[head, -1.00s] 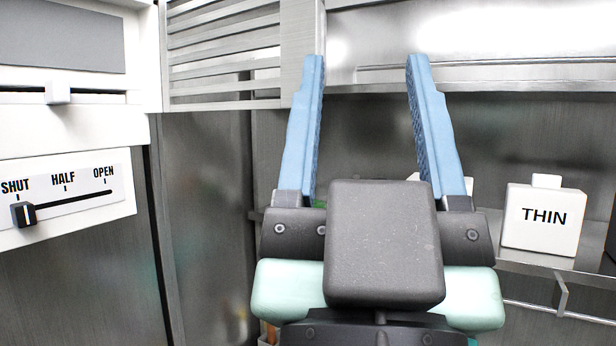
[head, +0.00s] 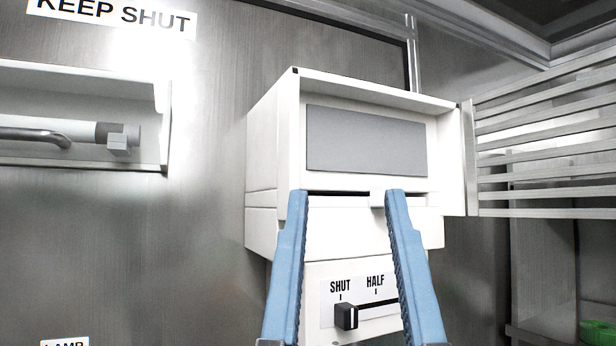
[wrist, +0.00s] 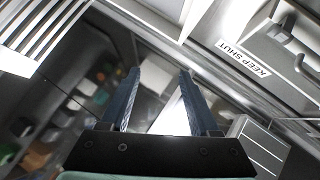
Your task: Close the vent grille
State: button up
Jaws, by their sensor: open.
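The vent grille (head: 545,160), a panel of pale horizontal slats, stands at the right of the head view, beside the white wall box (head: 275,150). Slats that look like the grille (wrist: 40,32) also show at the upper left of the wrist view. Below the grey panel (head: 365,142) on the box is a slot with a small white tab (head: 378,199). Lower down, a black slider knob (head: 346,316) sits under SHUT; HALF is to its right. My gripper (head: 347,193) is open and empty, its blue fingers overlapping the box in the picture, left of the grille.
A wall recess (head: 80,105) with a grey handle is at the left, under a KEEP SHUT label (head: 112,14). A LAMP label (head: 65,343) is at the lower left edge. A green object (head: 597,333) is at the lower right. Bare steel wall lies left of the box.

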aim_at(471, 133)
jog(key=l+z, duration=0.4)
jog(key=l, duration=0.25)
jog(key=l+z, duration=0.4)
jog(key=l, duration=0.3)
jog(key=i+j, duration=0.15)
jog(key=j, duration=0.15)
jog(key=i+j, duration=0.1)
jog(key=j, duration=0.2)
